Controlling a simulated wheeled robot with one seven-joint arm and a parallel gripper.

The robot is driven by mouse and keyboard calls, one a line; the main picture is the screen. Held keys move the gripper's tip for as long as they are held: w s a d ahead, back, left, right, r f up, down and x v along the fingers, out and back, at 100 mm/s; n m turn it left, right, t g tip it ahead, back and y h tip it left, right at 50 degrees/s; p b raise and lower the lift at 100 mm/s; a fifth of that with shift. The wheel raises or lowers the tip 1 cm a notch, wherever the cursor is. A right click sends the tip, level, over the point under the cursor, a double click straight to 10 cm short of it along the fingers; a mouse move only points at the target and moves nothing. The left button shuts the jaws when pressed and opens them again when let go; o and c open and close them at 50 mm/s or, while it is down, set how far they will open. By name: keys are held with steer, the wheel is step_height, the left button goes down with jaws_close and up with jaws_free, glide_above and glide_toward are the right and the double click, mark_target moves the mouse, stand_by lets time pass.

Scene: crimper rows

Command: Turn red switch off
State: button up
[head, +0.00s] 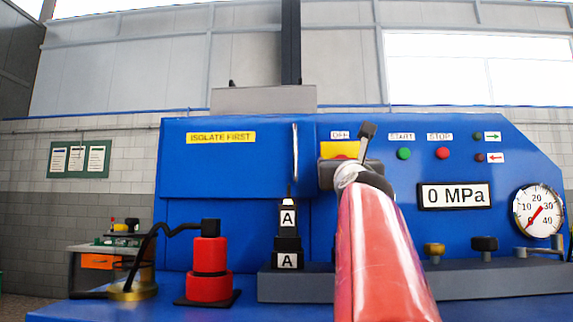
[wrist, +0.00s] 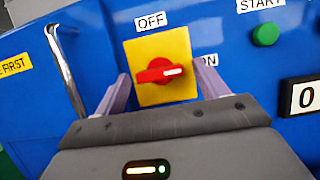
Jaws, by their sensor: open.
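The red switch (wrist: 158,71) is a rotary handle on a yellow plate (wrist: 178,45) on the blue panel. Its white mark points right, toward the ON label (wrist: 207,60); the OFF label (wrist: 151,21) is above the plate. My gripper (wrist: 164,84) is open, with one finger on each side of the yellow plate's lower part and nothing between them. I cannot tell how far the fingertips are from the panel. In the head view my gripper (head: 345,160) covers the red handle; only the upper part of the yellow plate (head: 340,149) shows.
A green START button (head: 404,153) and red STOP button (head: 442,153) are right of the switch. A metal door handle (wrist: 66,70) is left of it. Below are a display reading 0 MPa (head: 455,196), dies marked A (head: 288,218) and a red cylinder (head: 209,255).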

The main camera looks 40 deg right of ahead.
steer(key=shift+w+d+r, duration=0.1)
steer(key=shift+w+r, duration=0.05)
steer(key=c, duration=1)
steer(key=shift+n, duration=0.4)
steer(key=n+y, duration=0.3)
steer(key=n, duration=0.4)
steer(key=n+y+p, duration=0.1)
steer(key=n+y, duration=0.2)
steer(key=n, duration=0.4)
steer(key=n+y, duration=0.2)
steer(key=n, duration=0.5)
steer(key=shift+s+d+r+y+p, duration=0.2)
steer(key=shift+d+y+p, duration=0.1)
steer(key=shift+y+p, duration=0.1)
steer(key=shift+n, duration=0.4)
